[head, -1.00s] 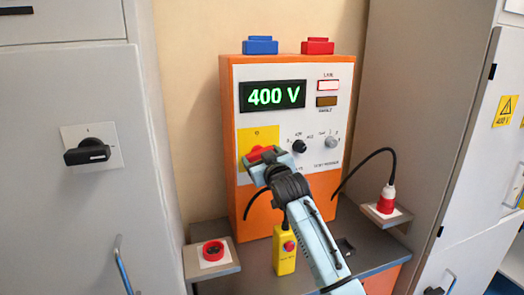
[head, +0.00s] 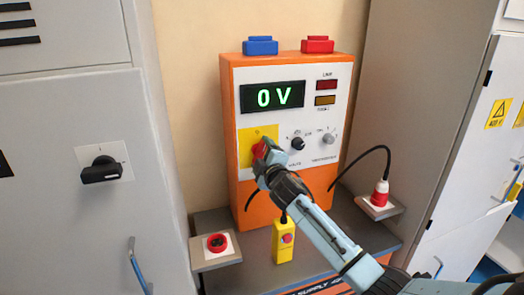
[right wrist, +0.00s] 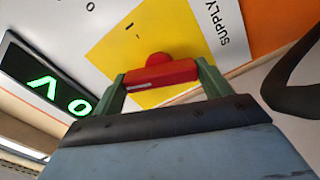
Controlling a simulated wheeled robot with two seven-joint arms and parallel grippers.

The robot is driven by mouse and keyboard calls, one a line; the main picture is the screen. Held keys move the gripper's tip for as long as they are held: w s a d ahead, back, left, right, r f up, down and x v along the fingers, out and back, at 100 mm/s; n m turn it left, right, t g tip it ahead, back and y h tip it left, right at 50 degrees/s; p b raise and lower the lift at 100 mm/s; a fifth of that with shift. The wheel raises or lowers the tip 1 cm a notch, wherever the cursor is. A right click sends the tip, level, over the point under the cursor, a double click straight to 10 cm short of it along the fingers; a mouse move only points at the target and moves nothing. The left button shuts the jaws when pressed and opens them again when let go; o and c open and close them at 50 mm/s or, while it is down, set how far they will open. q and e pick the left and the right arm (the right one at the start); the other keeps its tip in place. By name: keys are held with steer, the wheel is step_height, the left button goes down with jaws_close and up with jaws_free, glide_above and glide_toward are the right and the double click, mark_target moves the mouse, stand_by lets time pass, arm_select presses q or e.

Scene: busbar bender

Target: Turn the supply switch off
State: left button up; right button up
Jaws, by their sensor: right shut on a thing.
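The supply switch is a red rotary handle (head: 259,149) on a yellow plate (head: 247,138), low on the left of the orange-framed panel. It also shows in the right wrist view (right wrist: 160,75), where the red handle lies between two green fingers. My right gripper (head: 262,158) is shut on this handle and partly hides it in the head view. The display (head: 272,97) above reads 0 V in green. The lamp (head: 326,85) at its right is dark red. My left gripper is not in view.
A grey cabinet with a black rotary handle (head: 101,170) stands at the left. A yellow pendant box (head: 284,240) is below the panel.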

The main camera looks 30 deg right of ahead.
steer(key=shift+n+p, duration=0.8)
steer(key=shift+n, duration=1.3)
steer(key=o, duration=1)
steer(key=v, duration=1.3)
steer(key=shift+s+a, duration=0.1)
steer(key=shift+s, duration=0.1)
